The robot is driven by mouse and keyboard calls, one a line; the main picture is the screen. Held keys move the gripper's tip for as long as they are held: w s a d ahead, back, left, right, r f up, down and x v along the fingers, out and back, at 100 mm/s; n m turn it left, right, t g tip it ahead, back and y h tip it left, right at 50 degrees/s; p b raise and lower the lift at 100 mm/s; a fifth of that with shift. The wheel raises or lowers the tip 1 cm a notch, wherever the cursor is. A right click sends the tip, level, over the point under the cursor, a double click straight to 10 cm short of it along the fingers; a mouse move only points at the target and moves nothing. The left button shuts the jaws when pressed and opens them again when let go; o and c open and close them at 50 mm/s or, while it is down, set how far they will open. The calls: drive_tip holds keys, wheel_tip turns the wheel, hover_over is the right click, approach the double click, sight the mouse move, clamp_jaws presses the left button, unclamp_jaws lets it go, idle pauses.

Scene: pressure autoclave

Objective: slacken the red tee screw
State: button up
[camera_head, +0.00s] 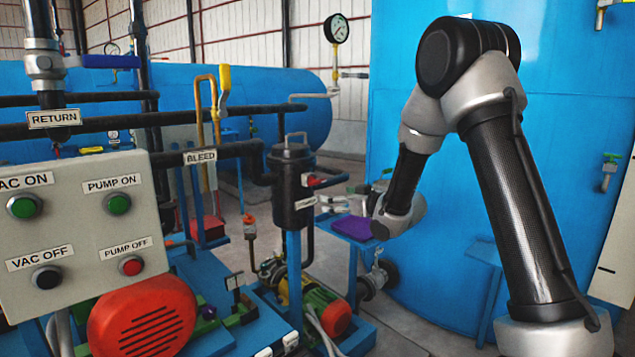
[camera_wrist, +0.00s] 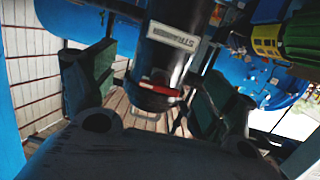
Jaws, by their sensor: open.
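The red tee screw (camera_head: 313,181) sticks out to the right from the upper side of the black strainer pot (camera_head: 292,205). In the wrist view a red bar, which looks like the screw's handle (camera_wrist: 160,89), lies ahead between the fingers, below the strainer label (camera_wrist: 173,38). My gripper (camera_head: 335,202) is just right of the pot, pointing at it. In the wrist view its two fingers (camera_wrist: 155,92) stand wide apart on either side of the red bar, with nothing held. I cannot tell how far the fingertips are from the screw.
A purple pad (camera_head: 353,228) on a blue stand is just below my gripper. A dark pipe runs right from the pot near the screw. A BLEED pipe (camera_head: 200,157) and yellow handle (camera_head: 224,84) are left. A blue tank (camera_head: 450,240) stands behind my arm.

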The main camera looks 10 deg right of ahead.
sight(319, 181)
drive_tip(key=shift+t+y, duration=0.6)
drive_tip(key=shift+y, duration=0.3)
drive_tip(key=w+a+r, duration=0.1)
drive_tip(key=w+a, duration=0.1)
drive_tip(key=w+a+r, duration=0.1)
drive_tip(key=w, duration=0.1)
drive_tip(key=w+a+r, duration=0.2)
drive_tip(key=shift+w+a+r, duration=0.1)
drive_tip(key=shift+w+a, duration=0.05)
drive_tip(key=shift+a, duration=0.15)
drive_tip(key=c, duration=1)
